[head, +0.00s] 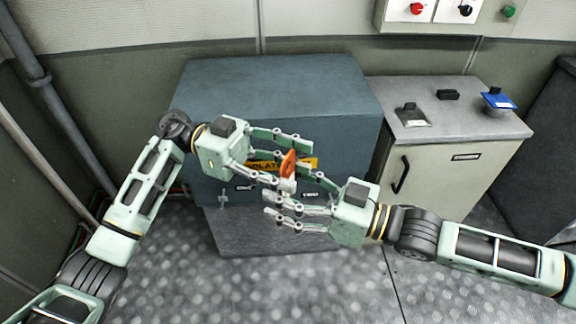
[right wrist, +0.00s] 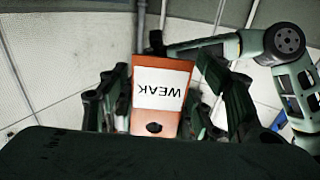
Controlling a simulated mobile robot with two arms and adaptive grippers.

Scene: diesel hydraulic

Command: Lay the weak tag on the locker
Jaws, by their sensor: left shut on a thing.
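The weak tag (head: 288,163) is orange and sits between my two grippers in front of the blue chest. In the right wrist view the tag (right wrist: 162,95) shows a white panel reading WEAK, upside down. My left gripper (head: 290,163) is shut on the tag. My right gripper (head: 287,192) has its fingers spread apart around the tag's lower part; in its wrist view a finger stands on each side. The locker is either the large dark blue chest (head: 270,88) or the grey cabinet (head: 450,180) with a black door handle; I cannot tell which.
The chest's top is clear. A control box (head: 440,12) with knobs hangs on the wall. A dark plate (head: 265,232) lies before the chest.

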